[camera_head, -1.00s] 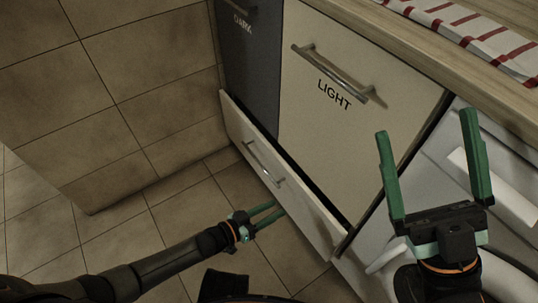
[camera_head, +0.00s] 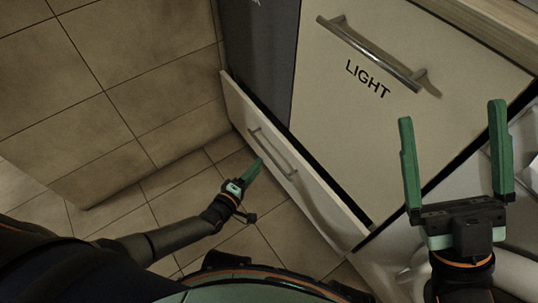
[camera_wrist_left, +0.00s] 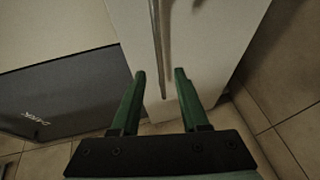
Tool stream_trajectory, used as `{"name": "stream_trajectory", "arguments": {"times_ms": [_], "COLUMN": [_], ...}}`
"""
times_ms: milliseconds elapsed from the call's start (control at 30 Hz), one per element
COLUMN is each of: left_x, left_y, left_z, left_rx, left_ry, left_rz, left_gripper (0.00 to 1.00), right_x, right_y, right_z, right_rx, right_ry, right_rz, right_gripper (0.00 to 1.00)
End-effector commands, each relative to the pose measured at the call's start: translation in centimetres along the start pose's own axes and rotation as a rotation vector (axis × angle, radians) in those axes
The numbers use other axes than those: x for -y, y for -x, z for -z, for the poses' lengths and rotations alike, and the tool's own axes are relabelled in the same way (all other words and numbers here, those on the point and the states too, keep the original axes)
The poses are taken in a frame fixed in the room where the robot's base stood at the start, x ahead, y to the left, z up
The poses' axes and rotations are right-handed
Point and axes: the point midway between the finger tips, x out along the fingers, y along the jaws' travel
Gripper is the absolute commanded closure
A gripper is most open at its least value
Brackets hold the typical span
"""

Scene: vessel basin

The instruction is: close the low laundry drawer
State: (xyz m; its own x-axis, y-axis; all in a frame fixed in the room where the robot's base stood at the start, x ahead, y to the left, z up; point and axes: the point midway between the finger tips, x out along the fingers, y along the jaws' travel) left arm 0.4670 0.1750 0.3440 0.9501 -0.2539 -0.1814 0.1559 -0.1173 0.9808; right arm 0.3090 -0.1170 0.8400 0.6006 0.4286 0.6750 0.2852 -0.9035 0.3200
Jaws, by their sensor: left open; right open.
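The low laundry drawer (camera_head: 312,200) is a pale front at floor level in the head view. It stands a little open, with a dark gap along its top edge. Its metal bar handle (camera_head: 271,152) runs along the front. My left gripper (camera_head: 252,168) is open, low down in front of the drawer near the handle. In the left wrist view its fingers (camera_wrist_left: 159,74) point at the drawer front (camera_wrist_left: 208,45), and the handle (camera_wrist_left: 157,45) lines up with the space between them. I cannot tell whether they touch it. My right gripper (camera_head: 451,112) is open and empty at the right.
The cream LIGHT door (camera_head: 390,130) with a metal handle (camera_head: 370,52) is above the drawer. A dark grey door (camera_head: 258,60) stands left of it; the left wrist view shows its DARK label (camera_wrist_left: 36,117). A tiled wall (camera_head: 110,100) closes off the left. The tiled floor (camera_head: 170,205) is clear.

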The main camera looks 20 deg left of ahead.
Motion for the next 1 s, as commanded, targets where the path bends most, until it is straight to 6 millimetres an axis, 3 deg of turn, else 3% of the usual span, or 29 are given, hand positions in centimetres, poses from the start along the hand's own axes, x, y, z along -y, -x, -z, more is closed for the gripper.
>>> {"name": "stream_trajectory", "arguments": {"times_ms": [33, 200, 400, 800, 1000], "left_x": [0.3, 0.3, 0.2, 0.0, 0.0], "left_y": [-1.4, -4.7, -7.2, -7.9, -7.9], "left_z": [0.0, -0.1, -0.1, -0.1, -0.1], "left_rx": [-0.001, 0.001, 0.001, 0.002, 0.002], "left_ry": [-0.002, -0.003, -0.004, -0.003, -0.003], "left_rz": [-0.005, -0.003, -0.002, 0.000, 0.000], "left_gripper": [0.55, 0.55, 0.55, 0.55, 0.77], "right_x": [0.4, 1.1, 1.6, 1.7, 1.7], "right_y": [0.7, 1.7, 2.3, 2.4, 2.4], "right_z": [-0.7, -1.9, -2.9, -3.0, -3.0], "right_rx": [0.002, 0.014, 0.025, 0.027, 0.027], "right_ry": [0.002, 0.015, 0.020, 0.019, 0.019], "right_rz": [0.002, 0.008, 0.007, 0.005, 0.005], "right_gripper": [0.00, 0.00, 0.00, 0.00, 0.00]}}
